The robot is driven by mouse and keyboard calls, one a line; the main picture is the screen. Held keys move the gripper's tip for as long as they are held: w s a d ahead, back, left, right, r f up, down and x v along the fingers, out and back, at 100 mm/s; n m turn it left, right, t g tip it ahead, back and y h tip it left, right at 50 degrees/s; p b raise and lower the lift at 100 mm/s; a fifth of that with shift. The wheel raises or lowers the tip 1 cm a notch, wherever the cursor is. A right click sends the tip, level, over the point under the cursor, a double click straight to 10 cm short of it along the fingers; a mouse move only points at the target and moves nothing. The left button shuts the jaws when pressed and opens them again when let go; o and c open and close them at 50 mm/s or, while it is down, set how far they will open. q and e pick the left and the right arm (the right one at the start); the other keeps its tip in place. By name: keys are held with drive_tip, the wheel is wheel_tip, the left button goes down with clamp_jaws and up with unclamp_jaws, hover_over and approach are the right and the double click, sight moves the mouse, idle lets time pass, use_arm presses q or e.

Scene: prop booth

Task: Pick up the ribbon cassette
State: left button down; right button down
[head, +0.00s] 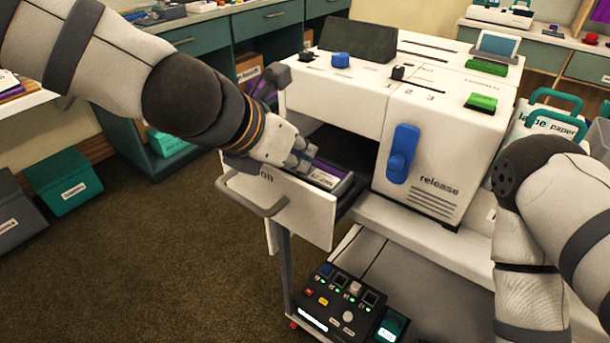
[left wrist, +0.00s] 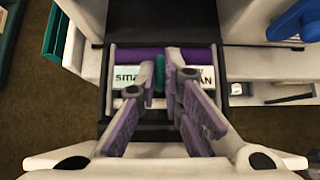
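The ribbon cassette (head: 327,178) lies in the open drawer (head: 300,207) of the white printer-like machine (head: 445,140). In the left wrist view it is a purple and grey cassette (left wrist: 130,54) with pale labels and a teal grip (left wrist: 159,70) in its middle. My left gripper (head: 303,160) reaches down into the drawer from above. In the left wrist view its fingertips (left wrist: 160,84) stand on both sides of the teal grip and appear closed on it. The fingers hide part of the labels. My right arm shows at the right, but its gripper is out of view.
The drawer's front panel and grey handle (head: 250,196) stick out toward the left. A blue lever (head: 402,153) marked "release" is right of the drawer. A button panel (head: 345,303) sits on the cart below. Open carpet lies at left.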

sight(297, 172)
idle(0.3)
